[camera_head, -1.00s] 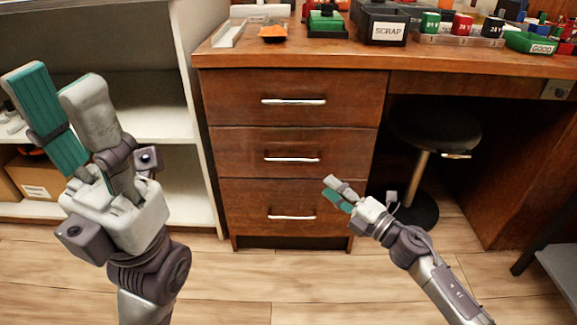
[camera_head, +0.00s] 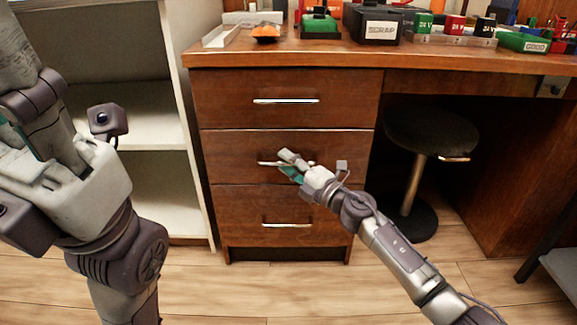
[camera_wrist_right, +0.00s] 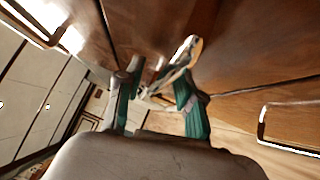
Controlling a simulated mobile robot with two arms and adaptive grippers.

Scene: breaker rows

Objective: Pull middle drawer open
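The middle drawer (camera_head: 235,145) is the second of three brown wooden drawers under the desk and looks closed, flush with the others. Its silver bar handle (camera_head: 266,163) is partly hidden behind my right gripper (camera_head: 288,165). In the right wrist view that handle (camera_wrist_right: 180,62) runs between the two teal-padded fingers of the right gripper (camera_wrist_right: 157,90). The fingers are spread apart around it, and I see no clear grip. My left gripper (camera_head: 25,130) is large at the left edge, away from the drawers, with its fingertips out of frame.
The top drawer (camera_head: 230,95) and bottom drawer (camera_head: 235,210) are closed, each with a bar handle. A white shelf (camera_head: 140,110) stands at left. A black stool (camera_head: 430,130) is under the desk at right. Bins and breakers sit on the desktop (camera_head: 280,55).

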